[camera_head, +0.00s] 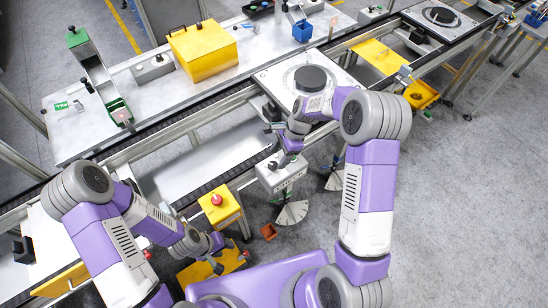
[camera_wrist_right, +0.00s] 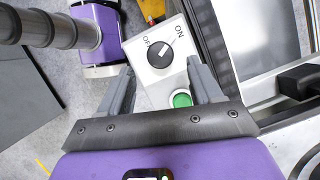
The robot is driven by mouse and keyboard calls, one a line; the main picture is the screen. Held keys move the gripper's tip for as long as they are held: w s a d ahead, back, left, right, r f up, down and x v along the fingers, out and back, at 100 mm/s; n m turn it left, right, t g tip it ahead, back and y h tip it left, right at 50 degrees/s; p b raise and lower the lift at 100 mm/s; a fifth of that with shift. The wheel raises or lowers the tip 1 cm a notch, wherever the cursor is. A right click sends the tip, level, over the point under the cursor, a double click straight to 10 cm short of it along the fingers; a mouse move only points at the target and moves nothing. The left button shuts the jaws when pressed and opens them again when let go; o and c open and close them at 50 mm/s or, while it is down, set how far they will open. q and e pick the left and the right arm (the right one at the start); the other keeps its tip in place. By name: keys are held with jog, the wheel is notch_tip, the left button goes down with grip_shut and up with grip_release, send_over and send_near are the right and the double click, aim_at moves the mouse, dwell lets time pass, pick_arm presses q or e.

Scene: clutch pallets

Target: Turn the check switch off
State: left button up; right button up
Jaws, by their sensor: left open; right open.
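The check switch is a black rotary knob (camera_wrist_right: 160,54) on a light grey control box (camera_wrist_right: 150,80), marked OFF on its left and ON on its right in the right wrist view. Its white pointer line appears to lean toward ON. A green button (camera_wrist_right: 181,99) sits below the knob. The box also shows in the head view (camera_head: 281,178), under my right gripper (camera_head: 284,155). In the right wrist view, my right gripper (camera_wrist_right: 162,88) is open, its fingers on either side of the box's lower part, with nothing held. My left gripper (camera_head: 217,262) is low at the left, open.
A yellow box with a red button (camera_head: 217,203) stands left of the control box. A conveyor (camera_head: 190,130) runs behind, carrying a pallet with a dark disc (camera_head: 311,78). The floor at right (camera_head: 460,200) is clear.

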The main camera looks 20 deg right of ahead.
aim_at(273, 164)
jog(key=x, duration=0.4)
jog(key=shift+f, duration=0.15)
jog(key=c, duration=1)
jog(key=shift+c, duration=0.2)
jog(key=shift+n, duration=0.3)
jog(key=n, duration=0.2)
jog(key=n+g, duration=0.1)
jog(key=n+g+h+b, duration=0.1)
jog(key=n, duration=0.1)
jog(key=shift+w+a+n, duration=0.1)
jog(key=shift+w+n, duration=0.15)
jog(key=shift+n, duration=0.05)
jog(key=n, duration=0.2)
jog(key=n+g+h+b, duration=0.1)
jog(key=n, duration=0.2)
jog(key=shift+w+a+n+g+h, duration=0.1)
jog(key=shift+a+n+g+h, duration=0.05)
jog(key=shift+n+g+h, duration=0.15)
